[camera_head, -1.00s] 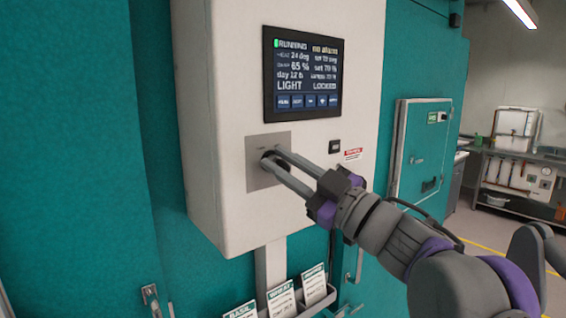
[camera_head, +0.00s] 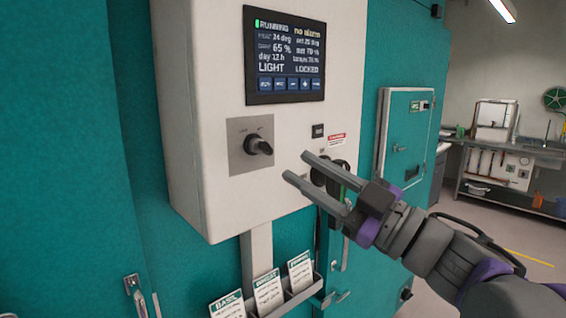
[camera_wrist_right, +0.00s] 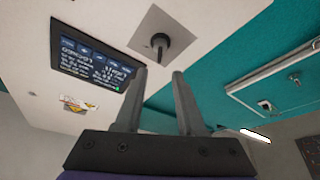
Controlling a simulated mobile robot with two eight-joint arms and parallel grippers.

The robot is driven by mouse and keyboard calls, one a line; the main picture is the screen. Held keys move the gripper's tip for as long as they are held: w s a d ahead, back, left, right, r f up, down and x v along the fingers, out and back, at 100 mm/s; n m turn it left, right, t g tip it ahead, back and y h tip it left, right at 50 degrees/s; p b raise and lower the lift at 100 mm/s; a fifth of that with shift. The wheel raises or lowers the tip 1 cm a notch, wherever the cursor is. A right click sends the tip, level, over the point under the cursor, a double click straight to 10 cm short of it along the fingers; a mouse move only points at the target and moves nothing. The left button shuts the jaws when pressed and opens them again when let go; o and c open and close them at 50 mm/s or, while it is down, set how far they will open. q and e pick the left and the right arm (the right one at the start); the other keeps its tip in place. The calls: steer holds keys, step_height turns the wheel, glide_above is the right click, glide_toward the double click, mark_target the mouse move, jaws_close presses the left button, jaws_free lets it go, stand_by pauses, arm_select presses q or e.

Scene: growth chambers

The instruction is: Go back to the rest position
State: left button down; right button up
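My right gripper (camera_head: 296,166) is open and empty in the head view. It is in front of the white control box, to the right of and below the black rotary knob (camera_head: 258,145), and apart from it. The knob sits on a grey square plate (camera_head: 237,158). In the right wrist view the two fingers (camera_wrist_right: 163,75) stand apart with nothing between them, and the knob (camera_wrist_right: 160,41) shows beyond their tips. My left gripper is not in view.
The white control box (camera_head: 190,110) carries a screen (camera_head: 285,55) reading RUNNING, LIGHT and LOCKED. Below it is a rack of labelled cards (camera_head: 268,292). A teal chamber door (camera_head: 408,130) is at right. Open floor (camera_head: 500,235) lies to the right.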

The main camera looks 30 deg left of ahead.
steer(key=shift+v, duration=1.05)
steer(key=shift+w, duration=0.1)
steer(key=w+d+f+m+t+h, duration=0.7)
steer(key=w+d+m+t, duration=0.15)
steer(key=t, duration=0.25)
steer(key=w+d+f+m+t+h, duration=0.1)
steer(key=d+f+m+t+h, duration=0.1)
steer(key=d+f+m+h, duration=0.95)
steer(key=s+d+f+g+h, duration=0.25)
steer(key=d+f, duration=0.55)
steer(key=f, duration=0.4)
steer(key=s+d+f+m+g, duration=0.2)
steer(key=s+f+g, duration=0.7)
steer(key=s+f, duration=1.1)
step_height(320, 180, down, 3)
steer(key=shift+d+f+m, duration=0.1)
steer(key=shift+d+m, duration=0.2)
steer(key=shift+d, duration=0.75)
